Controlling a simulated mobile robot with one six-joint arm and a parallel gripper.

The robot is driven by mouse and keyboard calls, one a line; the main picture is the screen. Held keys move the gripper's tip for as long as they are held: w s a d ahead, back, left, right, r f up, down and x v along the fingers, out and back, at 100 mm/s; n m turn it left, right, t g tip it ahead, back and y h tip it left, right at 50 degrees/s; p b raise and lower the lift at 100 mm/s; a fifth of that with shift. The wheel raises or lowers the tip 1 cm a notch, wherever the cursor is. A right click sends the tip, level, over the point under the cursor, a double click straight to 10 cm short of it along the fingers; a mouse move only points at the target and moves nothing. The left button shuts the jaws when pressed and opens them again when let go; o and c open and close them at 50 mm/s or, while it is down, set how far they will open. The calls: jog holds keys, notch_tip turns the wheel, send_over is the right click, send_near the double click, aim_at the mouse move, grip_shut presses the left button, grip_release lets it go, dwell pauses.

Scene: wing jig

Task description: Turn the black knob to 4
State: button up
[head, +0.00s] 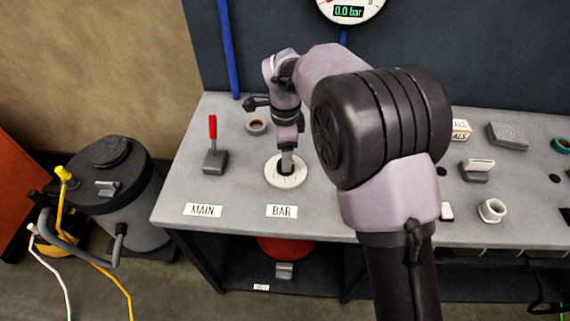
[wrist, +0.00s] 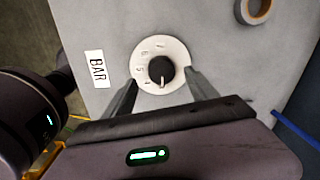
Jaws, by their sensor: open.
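The black knob (wrist: 160,71) sits on a round white dial (wrist: 172,48) with numbers around it. A pale pointer line on the knob points toward the bottom of the wrist view, and I cannot read the number there. In the head view the dial (head: 272,176) stands behind the BAR label (head: 281,211), and my gripper mostly hides the knob. My gripper (wrist: 160,88) is open, with one finger on either side of the knob. I cannot tell whether the fingers touch it.
A red-handled lever (head: 213,140) stands left of the dial, behind the MAIN label (head: 203,210). A tape roll (head: 256,127) lies behind the dial and shows in the wrist view (wrist: 254,10). Several small items lie on the bench's right side. The bench (head: 180,190) is clear around the dial.

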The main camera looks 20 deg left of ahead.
aim_at(279, 162)
jog(key=f, duration=0.2)
jog(key=f+b, duration=0.1)
jog(key=f, duration=0.1)
jog(key=shift+w+a+f, duration=0.1)
jog(key=shift+w+f, duration=0.1)
jog(key=shift+f, duration=0.15)
jog(key=c, duration=1.4)
jog(key=shift+o, duration=0.2)
